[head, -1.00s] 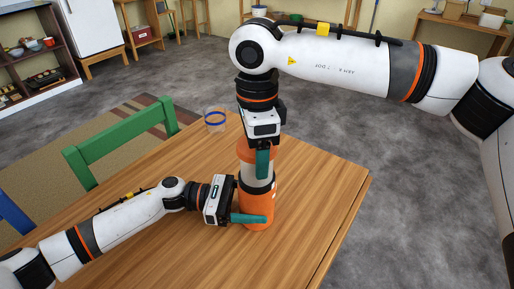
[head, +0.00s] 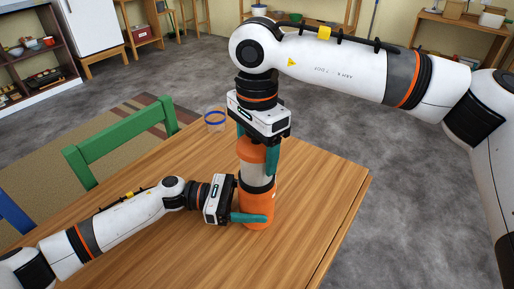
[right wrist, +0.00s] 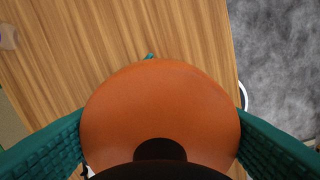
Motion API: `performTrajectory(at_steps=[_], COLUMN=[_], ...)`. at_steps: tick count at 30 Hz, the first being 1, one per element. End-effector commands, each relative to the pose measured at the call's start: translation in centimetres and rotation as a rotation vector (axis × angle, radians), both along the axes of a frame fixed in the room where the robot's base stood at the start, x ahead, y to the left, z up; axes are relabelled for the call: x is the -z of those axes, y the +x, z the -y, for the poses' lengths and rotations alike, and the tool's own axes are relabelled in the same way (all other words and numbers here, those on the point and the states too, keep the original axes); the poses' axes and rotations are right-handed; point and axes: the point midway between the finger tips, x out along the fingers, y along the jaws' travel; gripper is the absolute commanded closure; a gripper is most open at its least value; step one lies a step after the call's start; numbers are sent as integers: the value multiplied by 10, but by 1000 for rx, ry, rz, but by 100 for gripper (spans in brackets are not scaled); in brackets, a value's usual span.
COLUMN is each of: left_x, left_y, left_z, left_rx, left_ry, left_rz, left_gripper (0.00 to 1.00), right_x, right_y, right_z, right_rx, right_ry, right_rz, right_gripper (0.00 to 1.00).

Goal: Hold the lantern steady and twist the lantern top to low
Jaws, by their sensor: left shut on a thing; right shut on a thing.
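The lantern (head: 257,172) stands upright on the wooden table, with an orange base, a pale clear middle, a dark band and an orange top (head: 252,150). My left gripper (head: 250,218) comes in level from the left and is shut on the orange base. My right gripper (head: 257,150) points down from above and is shut on the orange top. In the right wrist view the round orange top (right wrist: 160,105) fills the middle, with a teal finger on each side. The lantern's lower parts and any setting marks are hidden there.
The wooden table (head: 150,245) is mostly bare around the lantern. A clear cup with a blue band (head: 215,120) stands near the far edge. A green chair (head: 120,140) is against the table's left side. The table's right edge is close to the lantern.

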Motion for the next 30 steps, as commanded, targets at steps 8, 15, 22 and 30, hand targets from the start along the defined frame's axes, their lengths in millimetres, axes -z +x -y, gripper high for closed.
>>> performTrajectory(at_steps=[8,15,22,30], left_x=[0,0,0,0], left_y=[-1,-1,-1,-1], left_z=[0,0,0,0], left_rx=[1,2,2,2], left_ry=[1,1,1,1], left_rz=[1,1,1,1], left_gripper=[67,67,67,67], right_x=[-1,0,-1,-1], right_y=[0,0,1,1], right_z=[0,0,0,0], right_rx=[-41,-131,-287,-286], right_ry=[1,2,2,2], right_rz=[2,0,2,2], right_gripper=[57,57,57,57])
